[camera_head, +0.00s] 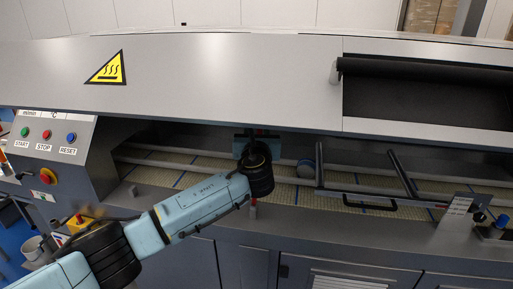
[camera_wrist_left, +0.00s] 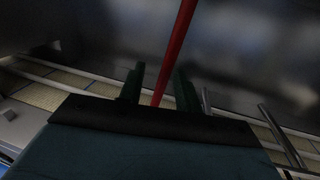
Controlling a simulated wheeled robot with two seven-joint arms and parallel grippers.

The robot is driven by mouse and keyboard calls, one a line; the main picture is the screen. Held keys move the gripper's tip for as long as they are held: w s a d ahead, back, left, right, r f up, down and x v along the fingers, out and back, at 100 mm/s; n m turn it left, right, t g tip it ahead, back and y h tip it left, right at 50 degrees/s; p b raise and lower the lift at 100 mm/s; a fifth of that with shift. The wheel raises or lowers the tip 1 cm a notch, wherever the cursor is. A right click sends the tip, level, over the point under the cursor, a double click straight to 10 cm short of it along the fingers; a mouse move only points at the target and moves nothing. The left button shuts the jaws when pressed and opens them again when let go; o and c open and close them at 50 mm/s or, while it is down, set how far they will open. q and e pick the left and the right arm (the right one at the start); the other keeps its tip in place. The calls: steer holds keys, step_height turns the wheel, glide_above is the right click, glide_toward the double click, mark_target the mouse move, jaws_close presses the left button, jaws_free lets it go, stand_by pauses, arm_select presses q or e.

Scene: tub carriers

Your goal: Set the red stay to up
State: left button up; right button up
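The red stay (camera_wrist_left: 178,45) shows in the left wrist view as a thin red rod. It rises from between my left gripper's fingers and leans a little right toward the top edge. My left gripper (camera_wrist_left: 159,88) has its two dark green fingers apart, one on each side of the rod, with a gap visible. Whether either finger touches it I cannot tell. In the head view my left arm reaches into the machine's long opening, and the wrist covers most of the left gripper (camera_head: 257,137). The stay is not clearly visible there. My right gripper is not in view.
The grey hood (camera_head: 220,75) with a yellow heat sign (camera_head: 107,69) hangs above the opening. A belt (camera_head: 165,172) with blue lines runs below. A black-framed handle (camera_head: 355,198) stands to the right. A button panel (camera_head: 55,136) is at the left.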

arm_select(q)
steer(key=s, duration=0.9)
steer(key=shift+d+b, duration=0.35)
steer(key=shift+f, duration=0.1)
